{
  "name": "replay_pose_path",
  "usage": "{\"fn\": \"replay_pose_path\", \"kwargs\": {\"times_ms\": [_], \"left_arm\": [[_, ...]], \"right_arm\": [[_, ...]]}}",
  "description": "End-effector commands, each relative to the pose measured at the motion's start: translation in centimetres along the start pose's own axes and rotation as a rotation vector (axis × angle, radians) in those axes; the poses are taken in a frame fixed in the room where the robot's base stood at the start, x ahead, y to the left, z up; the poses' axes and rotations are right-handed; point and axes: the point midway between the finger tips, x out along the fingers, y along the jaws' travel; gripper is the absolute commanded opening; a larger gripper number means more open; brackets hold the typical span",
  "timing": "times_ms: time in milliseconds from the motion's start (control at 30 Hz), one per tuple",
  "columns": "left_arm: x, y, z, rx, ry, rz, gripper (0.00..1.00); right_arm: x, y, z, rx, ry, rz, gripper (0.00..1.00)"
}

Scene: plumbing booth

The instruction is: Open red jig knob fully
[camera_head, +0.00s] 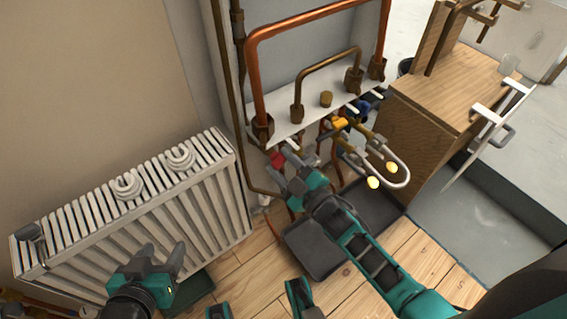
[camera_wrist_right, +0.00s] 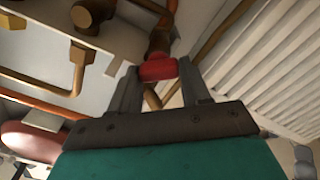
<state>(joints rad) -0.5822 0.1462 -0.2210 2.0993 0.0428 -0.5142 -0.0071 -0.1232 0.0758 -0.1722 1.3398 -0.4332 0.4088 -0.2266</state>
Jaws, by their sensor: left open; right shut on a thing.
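The red jig knob (camera_head: 277,158) sits below the left end of the white pipe board (camera_head: 300,117). In the right wrist view the red knob (camera_wrist_right: 158,70) lies between the fingertips of my right gripper (camera_wrist_right: 157,86). My right gripper (camera_head: 282,160) is shut on the knob, and its fingers hide part of it in the head view. My left gripper (camera_head: 163,262) is open and empty in front of the radiator, well away from the knob. How far the knob is turned cannot be told.
A white radiator (camera_head: 140,215) stands to the left. Copper pipes (camera_head: 255,80) rise above the board. A yellow knob (camera_head: 341,123) and a chrome U-shaped pipe (camera_head: 402,170) are to the right of my right gripper. A dark tray (camera_head: 315,262) lies on the wooden floor below.

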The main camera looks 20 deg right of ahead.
Motion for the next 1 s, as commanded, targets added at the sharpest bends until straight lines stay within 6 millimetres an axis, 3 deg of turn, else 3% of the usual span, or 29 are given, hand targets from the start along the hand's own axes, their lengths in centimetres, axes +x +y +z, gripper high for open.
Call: {"fn": "replay_pose_path", "kwargs": {"times_ms": [600,1000], "left_arm": [[0.40,0.12,0.89,-0.002,-0.012,0.005,0.57],[0.57,0.48,0.84,-0.002,-0.006,0.014,0.57]], "right_arm": [[-0.09,-0.36,0.22,-0.578,-0.001,-0.001,0.16],[-0.07,-0.38,0.27,-0.830,-0.002,0.000,0.16]]}}
